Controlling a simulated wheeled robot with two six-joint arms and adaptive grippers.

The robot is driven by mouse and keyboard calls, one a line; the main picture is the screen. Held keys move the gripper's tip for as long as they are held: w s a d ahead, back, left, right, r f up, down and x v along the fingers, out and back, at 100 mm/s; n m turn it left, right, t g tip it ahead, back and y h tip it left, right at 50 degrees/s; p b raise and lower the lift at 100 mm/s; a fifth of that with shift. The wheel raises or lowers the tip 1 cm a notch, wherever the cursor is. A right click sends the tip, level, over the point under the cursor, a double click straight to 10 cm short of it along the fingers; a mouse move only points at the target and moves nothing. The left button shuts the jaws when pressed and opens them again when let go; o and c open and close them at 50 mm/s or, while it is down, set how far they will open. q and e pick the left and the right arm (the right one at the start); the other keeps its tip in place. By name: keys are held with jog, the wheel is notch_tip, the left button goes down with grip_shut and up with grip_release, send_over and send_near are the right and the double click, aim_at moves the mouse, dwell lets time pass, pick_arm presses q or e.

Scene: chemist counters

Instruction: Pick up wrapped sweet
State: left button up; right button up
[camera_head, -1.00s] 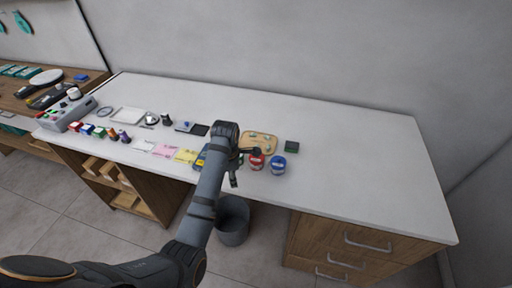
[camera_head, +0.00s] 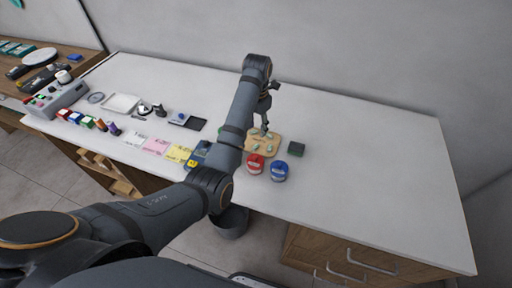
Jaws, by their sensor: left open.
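Several small pale-green pieces, which look like wrapped sweets (camera_head: 256,148), lie on a tan wooden board (camera_head: 277,151) near the middle of the counter. Their wrapping is too small to make out. My left gripper (camera_head: 265,130) is open and points down over the back part of this board, its fingertips close to the pieces. I cannot tell whether it touches one. My left forearm hides the board's left side. My right gripper is not in view.
A red jar (camera_head: 254,164) and a blue jar (camera_head: 279,171) stand in front of the board, and a dark green block (camera_head: 296,149) lies to its right. Coloured notes (camera_head: 157,147) lie to the left. The white counter (camera_head: 380,180) is clear on the right.

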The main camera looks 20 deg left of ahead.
aim_at(257, 145)
pick_arm(q)
notch_tip(257, 145, down, 2)
jog(key=shift+w+f+b, duration=0.1)
jog(key=shift+f+b, duration=0.15)
jog(key=shift+b, duration=0.15)
jog(key=shift+w+f+p, duration=0.25)
jog(key=shift+f+p, duration=0.25)
jog(key=shift+f, duration=0.1)
jog(key=shift+a+f+p, duration=0.1)
jog(key=shift+f+p, duration=0.2)
jog(key=shift+f, duration=0.5)
notch_tip(257, 145, down, 3)
jog(key=shift+s+p, duration=0.15)
jog(key=shift+p, duration=0.25)
jog(key=shift+a+f, duration=0.1)
jog(key=shift+f, duration=0.6)
jog(key=c, duration=0.8)
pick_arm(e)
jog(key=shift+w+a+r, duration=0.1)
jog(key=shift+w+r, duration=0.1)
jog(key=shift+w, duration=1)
